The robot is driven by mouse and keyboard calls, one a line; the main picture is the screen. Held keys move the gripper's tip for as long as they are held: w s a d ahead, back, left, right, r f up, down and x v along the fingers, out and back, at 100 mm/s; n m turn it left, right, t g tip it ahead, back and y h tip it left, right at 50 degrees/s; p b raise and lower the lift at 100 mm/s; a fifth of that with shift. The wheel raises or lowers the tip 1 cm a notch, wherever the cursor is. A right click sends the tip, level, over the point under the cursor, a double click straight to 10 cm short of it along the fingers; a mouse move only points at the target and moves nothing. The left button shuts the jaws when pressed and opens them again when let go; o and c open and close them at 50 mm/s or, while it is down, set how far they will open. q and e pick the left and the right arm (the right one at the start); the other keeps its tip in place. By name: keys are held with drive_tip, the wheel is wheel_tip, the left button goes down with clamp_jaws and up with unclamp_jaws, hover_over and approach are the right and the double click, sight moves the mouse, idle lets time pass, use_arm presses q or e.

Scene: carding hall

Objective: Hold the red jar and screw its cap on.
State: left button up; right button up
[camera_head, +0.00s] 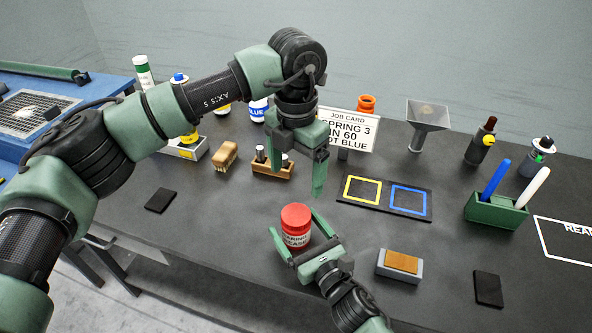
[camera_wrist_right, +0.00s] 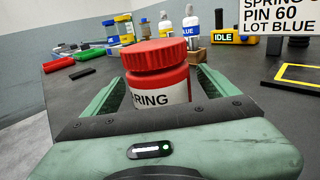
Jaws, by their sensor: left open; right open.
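The red jar (camera_head: 296,238) with a white label stands upright on the dark table. Its red cap (camera_head: 295,212) sits on top; in the right wrist view the cap (camera_wrist_right: 153,55) rests over the jar's neck, and I cannot tell how tightly it is on. My right gripper (camera_head: 293,222) is open, with one finger on each side of the jar (camera_wrist_right: 160,88); small gaps show beside it. My left gripper (camera_head: 302,178) is open and empty, fingers pointing down, above and behind the jar.
A wooden holder (camera_head: 272,170) and a brush (camera_head: 226,155) lie behind left. A mat with yellow and blue squares (camera_head: 386,208) lies to the right, near a green pen box (camera_head: 495,211). A sponge block (camera_head: 400,266) is right of my right gripper. A job card (camera_head: 347,129) stands behind.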

sight(304, 237)
drive_tip(key=b+v, duration=0.1)
drive_tip(key=v, duration=0.5)
drive_tip(key=shift+s+d+f, duration=0.15)
drive_tip(key=shift+s, duration=0.1)
drive_tip(key=shift+s+d+b, duration=0.25)
drive_tip(key=shift+s+b, duration=0.05)
drive_tip(key=shift+s, duration=0.15)
drive_tip(key=shift+r, duration=0.25)
